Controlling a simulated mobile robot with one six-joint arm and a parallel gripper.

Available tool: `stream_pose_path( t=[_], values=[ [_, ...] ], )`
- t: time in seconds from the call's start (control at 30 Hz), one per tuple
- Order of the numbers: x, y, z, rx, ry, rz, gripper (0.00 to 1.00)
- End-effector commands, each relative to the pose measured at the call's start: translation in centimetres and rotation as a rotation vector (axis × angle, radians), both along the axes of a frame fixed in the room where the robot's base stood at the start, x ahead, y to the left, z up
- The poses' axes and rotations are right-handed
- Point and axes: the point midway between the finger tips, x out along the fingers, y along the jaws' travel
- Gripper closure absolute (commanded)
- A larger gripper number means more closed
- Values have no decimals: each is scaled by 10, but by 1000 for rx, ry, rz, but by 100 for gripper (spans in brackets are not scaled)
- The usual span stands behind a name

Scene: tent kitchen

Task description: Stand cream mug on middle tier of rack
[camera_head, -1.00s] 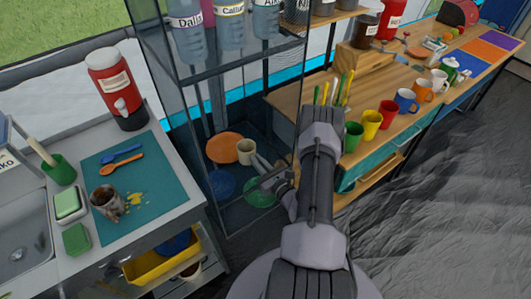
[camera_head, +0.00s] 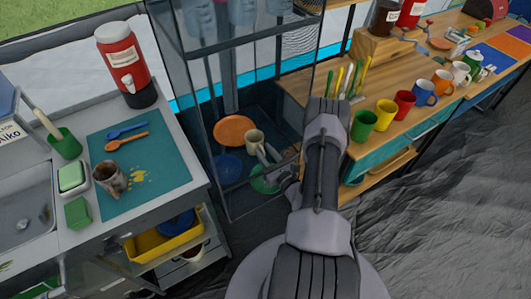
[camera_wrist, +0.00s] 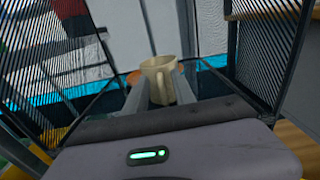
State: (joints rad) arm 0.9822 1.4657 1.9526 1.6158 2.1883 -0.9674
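The cream mug (camera_head: 254,138) is upright between the fingertips of my gripper (camera_head: 264,153), low inside the dark-framed rack (camera_head: 221,175). The wrist view shows the mug (camera_wrist: 160,76) at the ends of both fingers (camera_wrist: 157,95), which appear closed on it. In the head view the mug is beside an orange plate (camera_head: 232,128), above the rack's lower tier. I cannot tell whether the mug touches a shelf.
Blue (camera_head: 229,166) and green plates (camera_head: 264,180) lie low in the rack near my gripper. Rack posts stand close on both sides. Coloured mugs (camera_head: 385,112) line the wooden counter at right. A sink counter (camera_head: 185,199) with a red drink dispenser (camera_head: 123,62) is at left.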

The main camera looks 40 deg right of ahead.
Motion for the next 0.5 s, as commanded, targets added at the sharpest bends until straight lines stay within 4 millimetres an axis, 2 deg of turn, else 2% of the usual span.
stream_pose_path(
  t=[0.07,0.17,0.4,0.5],
  values=[
    [0,0,6,0,0,0,69],
    [-17,3,5,4,3,-3,69],
    [-81,18,8,4,2,-7,69],
    [-101,23,8,3,0,-6,69]
  ],
)
